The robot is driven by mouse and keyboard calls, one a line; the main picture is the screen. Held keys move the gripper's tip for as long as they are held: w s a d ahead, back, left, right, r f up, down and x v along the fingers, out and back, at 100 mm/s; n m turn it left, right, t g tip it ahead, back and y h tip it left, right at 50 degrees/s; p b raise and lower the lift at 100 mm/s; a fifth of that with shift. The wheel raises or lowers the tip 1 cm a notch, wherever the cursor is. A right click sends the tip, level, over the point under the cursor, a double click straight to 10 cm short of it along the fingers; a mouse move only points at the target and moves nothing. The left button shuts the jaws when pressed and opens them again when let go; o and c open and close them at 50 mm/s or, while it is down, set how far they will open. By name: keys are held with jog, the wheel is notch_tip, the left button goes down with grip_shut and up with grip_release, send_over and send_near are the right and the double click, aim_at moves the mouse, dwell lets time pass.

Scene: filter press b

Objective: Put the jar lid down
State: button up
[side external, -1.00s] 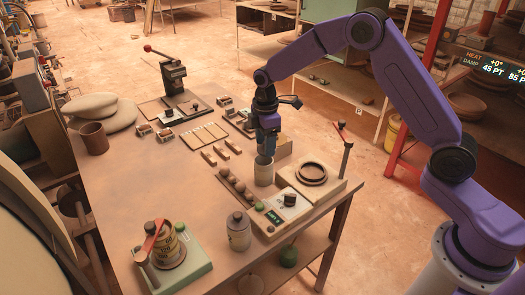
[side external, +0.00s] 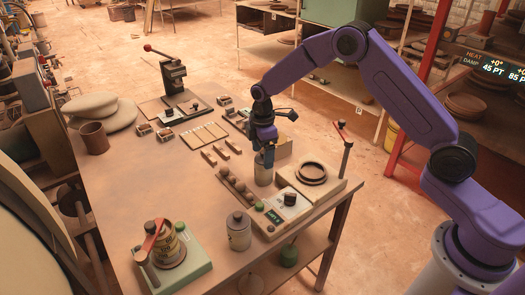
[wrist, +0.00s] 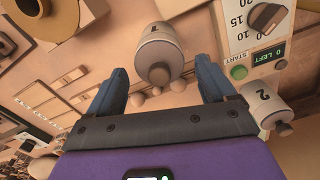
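A pale jar marked 1 (side external: 263,175) stands upright on the table, under my gripper (side external: 264,160). It also shows in the wrist view (wrist: 155,32). The grey jar lid (wrist: 158,57), with its darker round knob (wrist: 159,73), appears seated on this jar. In the wrist view my gripper (wrist: 162,84) is open. Its two blue fingers stand to either side of the lid and knob, with gaps visible on both sides. In the side view the fingers partly hide the lid.
A lidded jar marked 2 (side external: 238,232) stands nearer the front. A control box with a dial (side external: 290,200) and a round-ringed stand (side external: 312,173) are right of jar 1. Several small balls (side external: 237,186) lie in a row at its left. The table's left middle is clear.

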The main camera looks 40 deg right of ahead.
jog(key=shift+r, duration=0.1)
dwell(0.3)
notch_tip(320, 180, up, 17)
jog(key=shift+r, duration=0.2)
dwell(0.3)
jog(key=s+a+m, duration=0.2)
jog(key=s+a, duration=0.1)
jog(key=s, duration=2.5)
jog(key=s+d+f, duration=0.2)
jog(key=s+d, duration=0.3)
jog(key=s, duration=0.6)
jog(key=shift+d, duration=0.4)
jog(key=shift+s+d+f, duration=0.25)
jog(key=shift+s, duration=0.15)
jog(key=c, duration=0.6)
